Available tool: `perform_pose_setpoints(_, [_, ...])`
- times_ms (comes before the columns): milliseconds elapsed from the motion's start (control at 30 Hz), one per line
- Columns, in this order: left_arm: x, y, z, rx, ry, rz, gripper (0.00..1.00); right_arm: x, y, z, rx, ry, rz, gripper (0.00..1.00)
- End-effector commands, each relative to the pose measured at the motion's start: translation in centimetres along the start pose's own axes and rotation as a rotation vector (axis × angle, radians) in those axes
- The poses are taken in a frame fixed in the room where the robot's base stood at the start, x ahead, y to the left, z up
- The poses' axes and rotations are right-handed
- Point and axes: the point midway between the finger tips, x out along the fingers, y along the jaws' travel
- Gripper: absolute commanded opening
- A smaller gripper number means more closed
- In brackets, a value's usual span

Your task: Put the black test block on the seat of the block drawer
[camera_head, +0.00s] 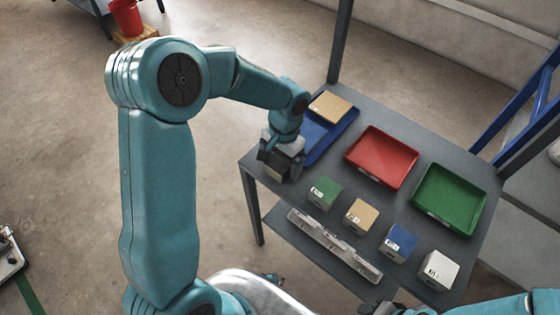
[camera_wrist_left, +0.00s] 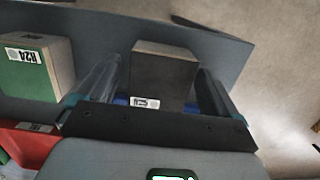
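The black test block (camera_wrist_left: 165,75) stands at the table's left end, with a small white label low on its near face in the left wrist view. In the head view the block (camera_head: 287,168) is partly hidden by my left gripper (camera_head: 281,160). In the left wrist view the fingers of my left gripper (camera_wrist_left: 155,90) are on either side of the block, with a gap at the left finger; a gap on the right is unclear. A dark part at the bottom edge of the head view seems to be my right gripper (camera_head: 388,308), mostly cut off. I cannot pick out the block drawer or its seat for certain.
Blue (camera_head: 316,143), red (camera_head: 399,146) and green (camera_head: 446,178) trays stand along the back; a tan block lies in the blue one. Green (camera_head: 324,192), tan (camera_head: 361,214), blue (camera_head: 397,242) and white (camera_head: 438,269) blocks stand in front. A grey rail (camera_head: 335,246) runs along the front.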

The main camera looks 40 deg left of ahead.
Motion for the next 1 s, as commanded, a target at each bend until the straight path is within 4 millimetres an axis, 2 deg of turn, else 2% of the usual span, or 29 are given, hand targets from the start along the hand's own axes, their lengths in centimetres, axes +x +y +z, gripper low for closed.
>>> perform_pose_setpoints(200, [-0.1, 0.0, 0.0, 0.0, 0.0, 0.0, 0.94, -0.1, 0.0, 0.0, 0.0, 0.0, 0.0, 0.43])
perform_pose_setpoints(333, [-1.2, 0.0, 0.0, 0.0, 0.003, -0.001, 0.94, -0.4, -0.1, 0.0, 0.0, 0.0, 0.0, 0.43])
perform_pose_setpoints(733, [-9.9, 0.0, 0.0, 0.0, 0.004, -0.001, 0.94, -1.6, -0.6, 0.0, 0.0, 0.0, 0.0, 0.43])
perform_pose_setpoints(867, [-11.6, 0.0, 0.0, 0.0, 0.003, 0.0, 0.94, -1.8, -0.7, 0.0, 0.0, 0.0, 0.0, 0.43])
perform_pose_setpoints(1000, [-12.3, 0.0, 0.0, 0.0, 0.001, 0.0, 0.94, -1.9, -0.7, 0.0, 0.0, 0.0, 0.0, 0.43])
